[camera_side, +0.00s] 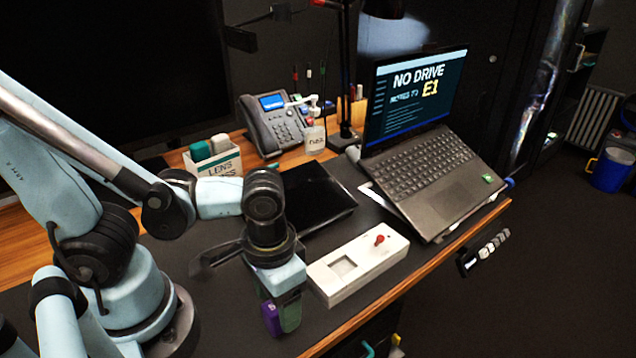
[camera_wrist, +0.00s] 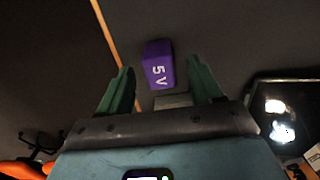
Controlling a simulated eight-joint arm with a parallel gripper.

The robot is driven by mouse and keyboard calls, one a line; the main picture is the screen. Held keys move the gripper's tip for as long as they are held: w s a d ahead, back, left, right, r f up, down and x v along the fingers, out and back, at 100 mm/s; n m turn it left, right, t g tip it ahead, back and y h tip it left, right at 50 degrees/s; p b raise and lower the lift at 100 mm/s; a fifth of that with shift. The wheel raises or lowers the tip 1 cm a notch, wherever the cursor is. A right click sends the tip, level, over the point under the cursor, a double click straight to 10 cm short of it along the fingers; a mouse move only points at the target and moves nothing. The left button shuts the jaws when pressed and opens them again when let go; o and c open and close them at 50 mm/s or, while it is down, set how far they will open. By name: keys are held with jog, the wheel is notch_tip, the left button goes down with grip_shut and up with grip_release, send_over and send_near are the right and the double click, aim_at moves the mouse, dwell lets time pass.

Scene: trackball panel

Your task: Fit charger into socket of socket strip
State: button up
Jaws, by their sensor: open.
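The purple charger (camera_wrist: 158,65), marked "5 V", shows just ahead of my gripper (camera_wrist: 164,82) in the wrist view. It also shows low beside the green fingers in the side view (camera_side: 271,319). My gripper (camera_side: 287,318) is open and points down near the desk's front edge. I cannot tell whether either finger touches the charger. A grey piece (camera_wrist: 172,100) sits between the fingers near the palm; I cannot tell what it belongs to. I cannot surely make out the socket strip; a dark strip with several pale squares (camera_side: 484,252) shows at the desk's edge.
A white panel (camera_side: 372,265) with a square recess and a red knob lies right of my gripper. A black tablet (camera_side: 318,196) lies behind. A laptop (camera_side: 440,178), phone (camera_side: 274,125) and lens box (camera_side: 214,160) stand further back. The wooden desk edge (camera_side: 405,293) runs along the front.

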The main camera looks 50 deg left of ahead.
jog(key=shift+f, duration=1.55)
jog(key=c, duration=1.1)
